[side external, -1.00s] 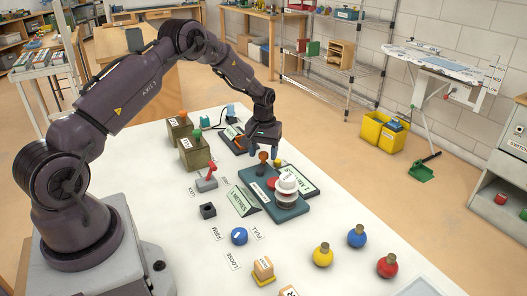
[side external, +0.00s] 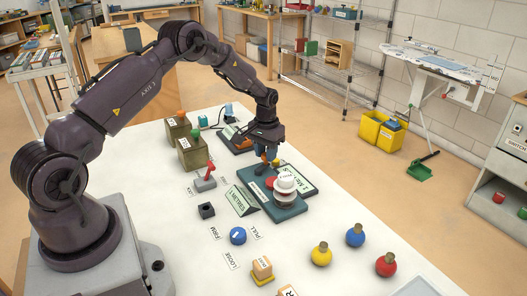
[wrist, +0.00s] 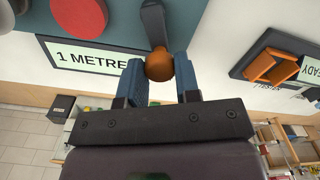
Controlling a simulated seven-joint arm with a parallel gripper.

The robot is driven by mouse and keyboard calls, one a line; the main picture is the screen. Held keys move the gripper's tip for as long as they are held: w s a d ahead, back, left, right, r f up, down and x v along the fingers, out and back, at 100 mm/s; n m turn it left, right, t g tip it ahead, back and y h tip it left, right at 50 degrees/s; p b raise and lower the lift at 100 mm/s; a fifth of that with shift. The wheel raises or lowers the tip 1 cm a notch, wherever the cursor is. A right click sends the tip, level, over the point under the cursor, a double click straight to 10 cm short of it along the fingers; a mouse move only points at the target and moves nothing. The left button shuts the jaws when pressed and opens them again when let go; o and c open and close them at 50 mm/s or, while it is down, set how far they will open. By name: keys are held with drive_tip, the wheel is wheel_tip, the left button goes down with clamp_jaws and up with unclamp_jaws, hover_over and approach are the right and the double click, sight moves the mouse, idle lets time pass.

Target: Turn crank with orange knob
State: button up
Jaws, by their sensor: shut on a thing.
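The crank's orange-brown knob (wrist: 159,66) sits between the two blue fingers of my gripper (wrist: 160,82) in the wrist view, with a finger against each side. The crank's grey arm (wrist: 153,22) runs from the knob toward the top edge of that view. In the side view my gripper (side external: 267,156) is low over the far end of the teal base (side external: 262,196), and its fingers mostly hide the knob. A white and red round stack (side external: 285,187) stands on the same base.
A green "METRES" sign (side external: 241,200) stands left of the base, and a dark-framed display lies at its right. A red-handled lever (side external: 206,178) and two olive boxes (side external: 192,153) are to the left. Colored round flasks (side external: 355,236) stand at the front right.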

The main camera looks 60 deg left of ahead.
sight(262, 167)
drive_tip(key=o, duration=0.9)
drive_tip(key=shift+r, duration=0.15)
wheel_tip(262, 167, up, 13)
drive_tip(key=shift+f, duration=0.1)
drive_tip(key=s+d+r+m+t, duration=0.1)
drive_tip(key=s+d+r+t, duration=0.1)
drive_tip(key=s+d+r, duration=0.3)
drive_tip(key=s+d+r+m+t, duration=0.1)
drive_tip(key=s+d+r+m, duration=0.1)
drive_tip(key=s+d+r, duration=0.4)
drive_tip(key=s+d+r+m+t, duration=0.1)
drive_tip(key=s+d+r, duration=0.4)
drive_tip(key=s+d, duration=0.5)
drive_tip(key=shift+s+r+m+t, duration=0.15)
drive_tip(key=shift+s+t, duration=0.25)
drive_tip(key=shift+s, duration=1.15)
drive_tip(key=shift+s+r+m+t, duration=0.15)
drive_tip(key=shift+s+t, duration=0.25)
drive_tip(key=shift+s, duration=1.15)
